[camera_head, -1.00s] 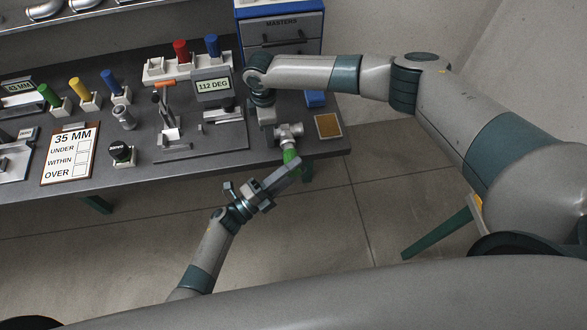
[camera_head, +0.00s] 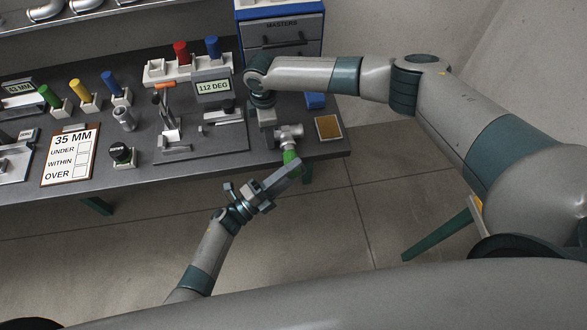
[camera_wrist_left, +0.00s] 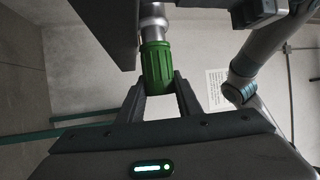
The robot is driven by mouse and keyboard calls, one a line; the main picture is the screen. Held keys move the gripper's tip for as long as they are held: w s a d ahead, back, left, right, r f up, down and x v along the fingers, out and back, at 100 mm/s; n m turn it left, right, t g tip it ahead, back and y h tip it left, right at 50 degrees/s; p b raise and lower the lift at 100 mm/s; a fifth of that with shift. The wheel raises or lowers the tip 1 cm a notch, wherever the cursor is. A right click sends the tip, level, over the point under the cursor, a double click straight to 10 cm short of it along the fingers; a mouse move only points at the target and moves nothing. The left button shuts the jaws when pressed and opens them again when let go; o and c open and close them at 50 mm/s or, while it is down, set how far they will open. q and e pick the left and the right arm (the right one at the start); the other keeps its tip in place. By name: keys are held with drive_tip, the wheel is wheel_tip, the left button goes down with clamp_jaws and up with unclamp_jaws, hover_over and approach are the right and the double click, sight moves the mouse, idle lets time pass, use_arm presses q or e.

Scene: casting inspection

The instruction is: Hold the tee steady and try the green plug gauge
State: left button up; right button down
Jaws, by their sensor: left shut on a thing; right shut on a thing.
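The grey metal tee (camera_head: 288,132) is at the bench's front right edge, held by my right gripper (camera_head: 278,128), whose fingers are hard to make out. The green plug gauge (camera_head: 290,158) is in line with the tee's near, lower opening. My left gripper (camera_head: 288,168) is shut on its green handle, beyond the bench edge. In the left wrist view, the ribbed green handle (camera_wrist_left: 157,68) sits between the fingertips (camera_wrist_left: 159,84). Its upper end meets a silver cylindrical part (camera_wrist_left: 153,25). I cannot tell how deep the gauge sits in the tee.
A brown square pad (camera_head: 328,127) lies right of the tee. The angle fixture with its 112 DEG display (camera_head: 213,88) stands to the left. Green, yellow and blue plugs stand in holders farther left, by the 35 MM card (camera_head: 70,155). Open floor lies in front of the bench.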

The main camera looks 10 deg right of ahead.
use_arm(q)
drive_tip(key=shift+s, duration=0.4)
idle(0.5)
drive_tip(key=shift+w, duration=0.6)
idle(1.2)
drive_tip(key=shift+s, duration=0.15)
drive_tip(key=shift+s, duration=0.45)
drive_tip(key=shift+w, duration=0.45)
idle(2.2)
drive_tip(key=shift+s, duration=0.45)
drive_tip(key=shift+s, duration=0.15)
drive_tip(key=shift+s, duration=2.4)
